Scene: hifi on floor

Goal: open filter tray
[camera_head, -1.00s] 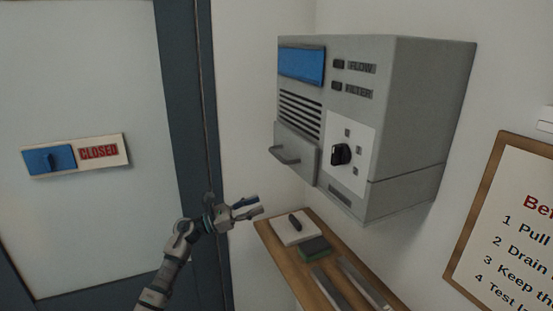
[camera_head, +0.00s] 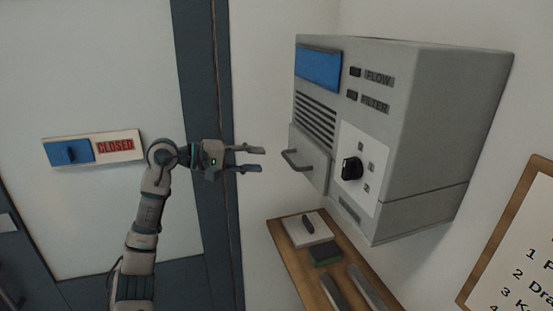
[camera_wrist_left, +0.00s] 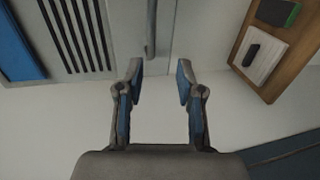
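The filter tray (camera_head: 311,167) is a grey drawer front low on the left of the wall unit's face, below the dark vents. Its bar handle (camera_head: 296,161) sticks out toward my gripper, and the tray looks flush with the unit. My left gripper (camera_head: 262,160) is open and empty, a short way left of the handle and apart from it. In the left wrist view the open fingers (camera_wrist_left: 157,75) point at the handle (camera_wrist_left: 150,32), which lies just beyond the fingertips, between their lines. My right gripper is not in view.
The grey unit (camera_head: 430,120) has a black knob (camera_head: 352,168) right of the tray. A door with a CLOSED sign (camera_head: 116,146) stands left. A framed notice (camera_head: 530,200) hangs right.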

